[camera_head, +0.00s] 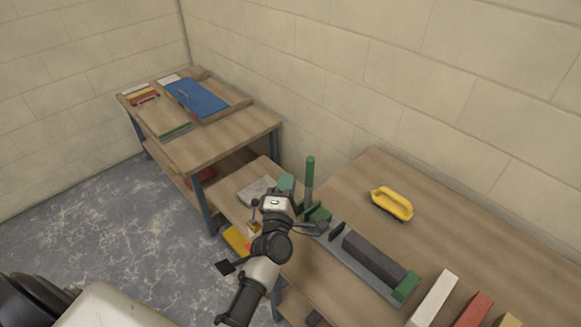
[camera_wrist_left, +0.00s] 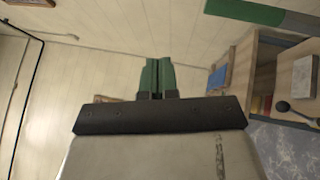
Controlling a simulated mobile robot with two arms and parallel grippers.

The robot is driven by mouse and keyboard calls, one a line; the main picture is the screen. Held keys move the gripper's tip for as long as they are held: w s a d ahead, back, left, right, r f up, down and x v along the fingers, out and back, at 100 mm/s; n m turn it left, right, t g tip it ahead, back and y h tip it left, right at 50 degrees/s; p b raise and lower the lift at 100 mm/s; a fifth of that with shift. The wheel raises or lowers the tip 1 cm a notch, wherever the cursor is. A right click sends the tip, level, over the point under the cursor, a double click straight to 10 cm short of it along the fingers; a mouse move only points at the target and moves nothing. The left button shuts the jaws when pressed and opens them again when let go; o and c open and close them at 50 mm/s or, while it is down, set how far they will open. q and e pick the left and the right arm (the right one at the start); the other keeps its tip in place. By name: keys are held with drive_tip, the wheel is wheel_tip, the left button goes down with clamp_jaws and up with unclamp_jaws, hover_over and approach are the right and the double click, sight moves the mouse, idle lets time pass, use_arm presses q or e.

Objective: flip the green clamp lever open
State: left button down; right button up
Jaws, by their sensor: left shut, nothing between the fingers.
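The green clamp lever (camera_head: 310,172) stands upright at the left end of a grey clamp rail (camera_head: 364,272) on the right-hand bench. A long dark grey bar (camera_head: 374,257) lies along the rail, with a green end block (camera_head: 405,287) at its right end. My left gripper (camera_head: 286,182) is just left of the lever in the head view, with a small gap visible between them. Its green fingers are shut and empty in the left wrist view (camera_wrist_left: 158,76). A green bar, probably the lever (camera_wrist_left: 245,12), crosses the top right there. My right gripper is out of view.
A yellow float (camera_head: 392,204) lies behind the rail. White (camera_head: 435,298) and red (camera_head: 474,309) blocks lie at the right bench's front. Another bench (camera_head: 230,137) at the back left holds a blue board (camera_head: 196,98). A block wall stands close behind both benches.

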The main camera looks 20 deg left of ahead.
use_arm(q)
drive_tip(key=shift+s+d+r, duration=0.1)
drive_tip(key=shift+s, duration=0.45)
drive_tip(key=shift+s+d+r, duration=0.1)
drive_tip(key=shift+s, duration=0.4)
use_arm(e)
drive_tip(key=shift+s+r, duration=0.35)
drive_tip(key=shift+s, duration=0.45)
use_arm(q)
drive_tip(key=shift+s, duration=0.1)
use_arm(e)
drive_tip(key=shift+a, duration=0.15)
